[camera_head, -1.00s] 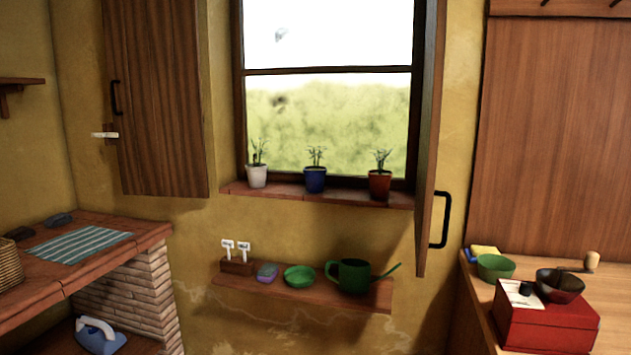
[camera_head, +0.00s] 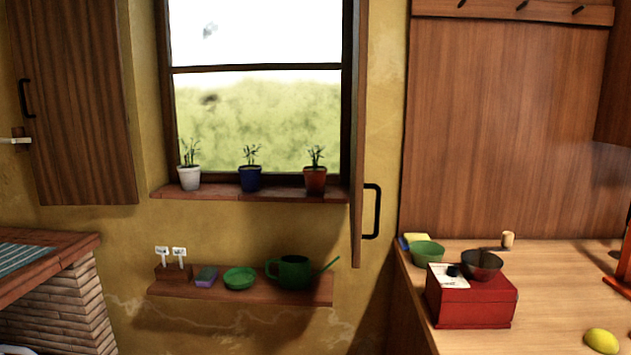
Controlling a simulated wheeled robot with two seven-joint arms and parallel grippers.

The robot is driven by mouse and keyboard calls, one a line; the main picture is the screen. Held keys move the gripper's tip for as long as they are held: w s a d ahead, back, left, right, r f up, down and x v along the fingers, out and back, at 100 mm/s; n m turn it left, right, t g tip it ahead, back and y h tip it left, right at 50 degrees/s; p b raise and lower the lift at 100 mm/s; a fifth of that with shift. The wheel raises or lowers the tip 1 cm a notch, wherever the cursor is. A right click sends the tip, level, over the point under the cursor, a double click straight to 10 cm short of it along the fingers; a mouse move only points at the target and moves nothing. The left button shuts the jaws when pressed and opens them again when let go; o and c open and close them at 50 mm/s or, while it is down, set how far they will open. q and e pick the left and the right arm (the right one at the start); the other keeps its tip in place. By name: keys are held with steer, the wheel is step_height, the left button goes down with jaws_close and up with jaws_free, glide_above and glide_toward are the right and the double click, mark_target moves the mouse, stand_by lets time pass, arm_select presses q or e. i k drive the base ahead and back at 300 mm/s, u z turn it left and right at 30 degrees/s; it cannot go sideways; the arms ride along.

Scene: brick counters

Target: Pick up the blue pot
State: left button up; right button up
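The blue pot (camera_head: 250,179) holds a small green plant and stands upright on the brick window sill (camera_head: 222,193). It is the middle one of three potted plants. A white pot (camera_head: 189,178) stands to its left and an orange-red pot (camera_head: 315,180) to its right, with gaps between them. Neither of my grippers shows in the head view.
The right shutter (camera_head: 358,130) stands open, jutting out beside the sill. Below is a wall shelf (camera_head: 170,291) with a green watering can (camera_head: 293,272), a green dish (camera_head: 239,279) and plant labels. A wooden counter (camera_head: 550,290) at right bears a red box (camera_head: 470,305).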

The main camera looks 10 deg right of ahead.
mark_target(250, 175)
steer(key=u, duration=0.85)
steer(key=i, duration=1.2)
steer(key=u, duration=0.3)
steer(key=i, duration=1.25)
steer(key=z, duration=0.75)
